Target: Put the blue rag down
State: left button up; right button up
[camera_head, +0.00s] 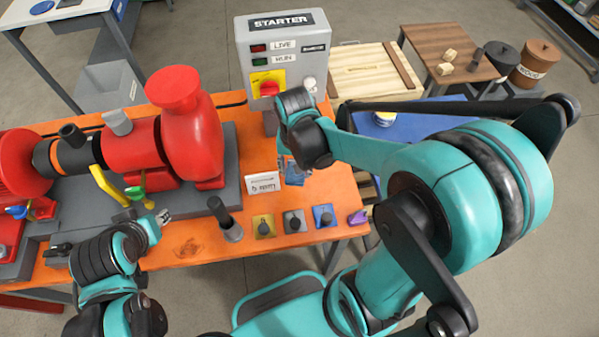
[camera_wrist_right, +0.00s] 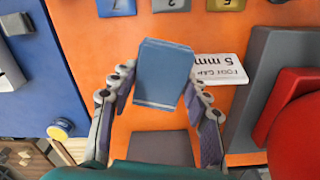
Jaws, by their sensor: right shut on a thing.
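The blue rag (camera_wrist_right: 165,72) is a folded blue block between the fingers of my right gripper (camera_wrist_right: 160,82) in the right wrist view. The gripper is shut on it, over the orange bench top (camera_wrist_right: 88,32). I cannot tell whether the rag touches the bench. In the head view the rag (camera_head: 294,174) is small and partly hidden by my right gripper (camera_head: 297,163), in front of the starter box. My left gripper (camera_head: 163,216) is over the front left of the bench, apart from the rag; its finger opening is unclear.
The starter box (camera_head: 284,55) stands behind, the red pump (camera_head: 190,130) left, a blue surface (camera_head: 405,128) right.

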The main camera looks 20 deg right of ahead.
jog(key=s+m+p, duration=0.2)
jog(key=s+m, duration=0.4)
jog(key=s, duration=0.2)
jog(key=w+d+f+b, duration=0.1)
jog(key=w+f, duration=0.1)
jog(key=w, duration=0.1)
jog(key=w+f+b, duration=0.2)
jog(key=w, duration=0.2)
jog(key=w+d+f+b, duration=0.1)
jog(key=w+f, duration=0.1)
jog(key=w, duration=0.2)
jog(key=shift+w+d, duration=0.25)
jog(key=shift+d, duration=0.1)
notch_tip(320, 180, down, 4)
jog(key=shift+f+b, duration=0.1)
jog(key=shift+b, duration=1.05)
